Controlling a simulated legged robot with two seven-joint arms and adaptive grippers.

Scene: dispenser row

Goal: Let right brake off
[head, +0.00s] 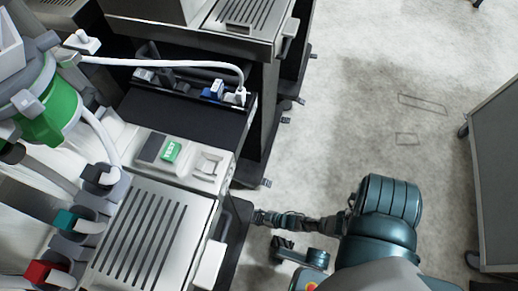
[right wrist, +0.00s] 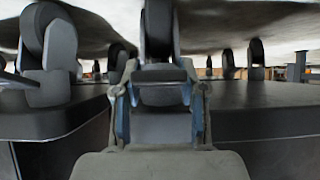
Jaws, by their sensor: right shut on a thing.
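My right gripper (head: 262,217) reaches in from the lower right, low at the floor-side edge of the nearest dispenser unit (head: 150,232). In the right wrist view its two fingers (right wrist: 161,112) stand on either side of a grey brake tab (right wrist: 160,74) and are shut on it. The tab sits at a dark caster wheel (right wrist: 158,28), seen upside down with the floor at the top. In the head view this tab is hidden by the gripper. Whether the tab is up or down cannot be told. My left gripper is not in view.
Other casters (right wrist: 47,45) stand to both sides under the dark base (right wrist: 265,122). Small tabs (head: 266,183) stick out along the units' edge. A grey cabinet (head: 497,170) stands at the right. The floor (head: 365,90) between is clear.

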